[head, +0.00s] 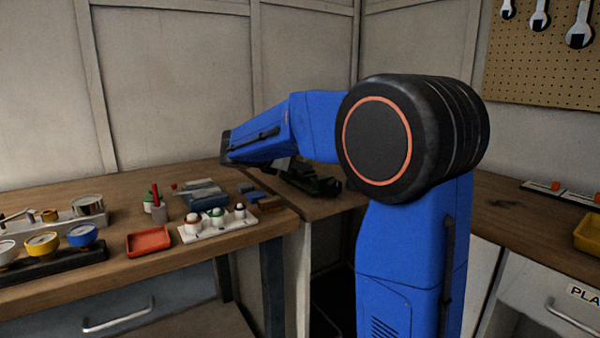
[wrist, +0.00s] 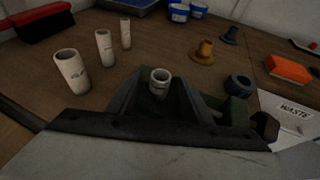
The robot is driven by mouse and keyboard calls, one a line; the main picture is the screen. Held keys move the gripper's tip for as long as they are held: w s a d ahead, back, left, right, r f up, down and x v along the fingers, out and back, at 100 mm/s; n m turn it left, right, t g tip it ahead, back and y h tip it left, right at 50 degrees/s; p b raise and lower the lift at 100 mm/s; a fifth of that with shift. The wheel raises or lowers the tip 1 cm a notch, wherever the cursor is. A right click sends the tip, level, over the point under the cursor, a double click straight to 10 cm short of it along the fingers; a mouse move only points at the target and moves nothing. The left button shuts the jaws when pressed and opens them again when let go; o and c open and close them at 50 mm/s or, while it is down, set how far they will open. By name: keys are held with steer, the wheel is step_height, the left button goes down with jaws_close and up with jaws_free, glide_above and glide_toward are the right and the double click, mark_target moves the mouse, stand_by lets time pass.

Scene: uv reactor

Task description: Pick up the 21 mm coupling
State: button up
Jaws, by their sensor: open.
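In the wrist view, my gripper (wrist: 160,75) is open, with dark fingers rising to either side of a short pale tube (wrist: 160,83). The tube stands upright with its open end up. I cannot tell whether the fingers touch it. Three taller pale tubes stand to the left: a near one (wrist: 72,72), a middle one (wrist: 104,48) and a far one (wrist: 125,33). Their markings are too small to read, so I cannot tell which piece is the 21 mm coupling. In the head view my gripper is mostly hidden by my blue arm.
A dark green vise-like fixture (wrist: 236,110) is beside and behind my gripper. A dark ring (wrist: 238,84), a brass flanged piece (wrist: 204,52) and a dark flanged piece (wrist: 229,35) stand to the right.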

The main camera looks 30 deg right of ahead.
steer(key=c, duration=1.1)
